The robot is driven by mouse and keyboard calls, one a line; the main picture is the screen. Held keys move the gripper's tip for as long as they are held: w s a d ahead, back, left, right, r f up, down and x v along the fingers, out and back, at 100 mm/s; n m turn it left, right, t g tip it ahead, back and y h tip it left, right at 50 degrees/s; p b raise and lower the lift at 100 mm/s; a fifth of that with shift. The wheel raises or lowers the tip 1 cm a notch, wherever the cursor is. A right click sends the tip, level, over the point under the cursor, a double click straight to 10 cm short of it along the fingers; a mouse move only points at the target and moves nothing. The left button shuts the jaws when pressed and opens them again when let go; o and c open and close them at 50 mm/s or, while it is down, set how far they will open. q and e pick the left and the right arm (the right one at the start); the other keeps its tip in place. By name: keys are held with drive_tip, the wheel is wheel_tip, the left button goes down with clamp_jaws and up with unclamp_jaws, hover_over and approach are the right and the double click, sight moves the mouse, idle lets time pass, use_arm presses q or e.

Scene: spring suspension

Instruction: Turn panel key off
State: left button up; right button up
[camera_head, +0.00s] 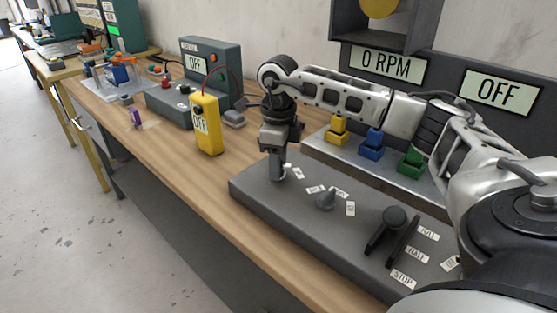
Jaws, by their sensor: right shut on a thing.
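The grey control panel (255,195) lies on the wooden bench, with small white labels around its controls. My right gripper (278,172) points down at the panel's far left part and is shut on a small control there, which I take to be the panel key. The fingers hide most of it, so its turn angle cannot be told. A display (498,92) at the right reads OFF, and another display (388,63) reads 0 RPM. My left gripper is not in view.
Behind are yellow (338,132), blue (371,145) and green (411,163) blocks. A yellow meter (206,125) stands to the left.

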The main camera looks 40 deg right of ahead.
drive_tip(key=shift+r+n, duration=0.1)
drive_tip(key=shift+n, duration=0.2)
drive_tip(key=o, duration=1)
use_arm(q)
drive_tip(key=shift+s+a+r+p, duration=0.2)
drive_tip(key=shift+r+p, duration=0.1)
drive_tip(key=shift+p, duration=0.75)
use_arm(e)
wheel_tip(320, 180, up, 16)
drive_tip(key=shift+f, duration=0.1)
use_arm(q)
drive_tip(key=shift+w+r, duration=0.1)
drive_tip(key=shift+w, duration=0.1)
